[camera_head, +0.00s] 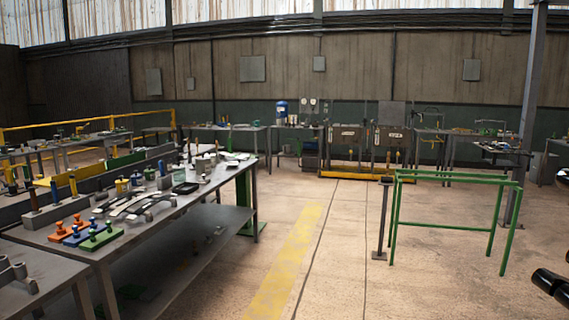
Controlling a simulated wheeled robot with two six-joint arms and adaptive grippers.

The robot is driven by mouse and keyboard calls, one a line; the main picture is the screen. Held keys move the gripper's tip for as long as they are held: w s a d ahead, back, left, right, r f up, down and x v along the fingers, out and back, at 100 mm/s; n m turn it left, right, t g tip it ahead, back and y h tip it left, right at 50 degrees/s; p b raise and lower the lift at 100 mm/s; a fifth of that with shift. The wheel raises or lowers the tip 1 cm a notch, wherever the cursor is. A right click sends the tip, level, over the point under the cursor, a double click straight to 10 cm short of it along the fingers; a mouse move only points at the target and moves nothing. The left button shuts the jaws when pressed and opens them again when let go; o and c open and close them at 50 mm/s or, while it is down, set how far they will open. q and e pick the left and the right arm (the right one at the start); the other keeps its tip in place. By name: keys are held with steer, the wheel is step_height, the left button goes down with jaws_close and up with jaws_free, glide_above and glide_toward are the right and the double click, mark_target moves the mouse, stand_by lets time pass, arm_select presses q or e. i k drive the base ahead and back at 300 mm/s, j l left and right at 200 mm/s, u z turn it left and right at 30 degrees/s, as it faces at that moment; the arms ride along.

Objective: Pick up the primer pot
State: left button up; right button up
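I cannot single out the primer pot for sure. Small pot-like items stand on the long grey bench (150,225) at the left, among them one with yellow on it (122,186) and another beside it (136,180). They are too small to read. Black parts (550,284) at the lower right edge look like the end of my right arm, far from the bench and cut off by the frame. Whether that gripper is open or shut does not show. My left gripper is not in view.
The bench also holds orange, blue and green blocks with pegs (72,232), flat metal springs (135,203) and a black tray (186,188). A green frame stand (455,178) and thin post (383,220) stand right. The floor with the yellow stripe (290,260) is clear.

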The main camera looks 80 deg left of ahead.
mark_target(167, 162)
steer(key=u, duration=3.55)
